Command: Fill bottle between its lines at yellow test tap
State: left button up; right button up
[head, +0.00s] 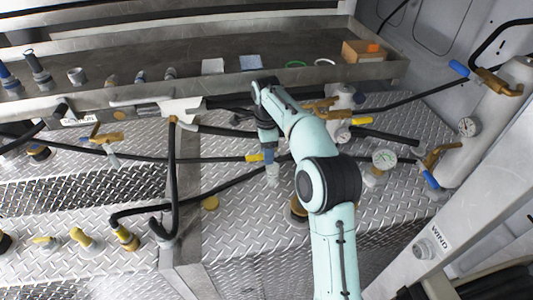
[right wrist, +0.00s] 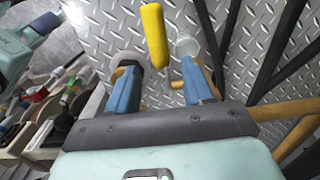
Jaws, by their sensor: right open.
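My right gripper (head: 268,157) points down over the checker-plate panel in the head view. Its blue fingers stand apart in the right wrist view (right wrist: 160,84). A yellow lever handle (right wrist: 154,36) lies beyond the gap between the fingers; a yellow piece (head: 254,158) also shows beside the gripper in the head view. A clear, pale vessel that looks like the bottle (right wrist: 187,46) is just beyond the right-hand fingertip; it also shows below the gripper (head: 272,176). I cannot make out its lines or fill level. My left gripper is not seen.
Black hoses (head: 200,160) cross the panel close to my right gripper. Brass valves and a gauge (head: 384,158) stand to its right. A grey shelf (head: 215,84) with several small items runs behind. Other yellow-handled fittings (head: 83,239) are at lower left.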

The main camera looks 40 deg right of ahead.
jog(key=shift+w+f, duration=0.2)
jog(key=shift+f, duration=0.2)
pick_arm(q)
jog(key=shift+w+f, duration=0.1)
pick_arm(e)
grip_shut()
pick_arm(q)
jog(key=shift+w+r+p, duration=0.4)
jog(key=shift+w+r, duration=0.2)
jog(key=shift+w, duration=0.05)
pick_arm(e)
jog(key=y, duration=0.1)
jog(key=r+t+y, duration=0.1)
jog(key=y, duration=0.1)
jog(key=shift+s+d+t, duration=0.2)
jog(key=shift+d+t, duration=0.1)
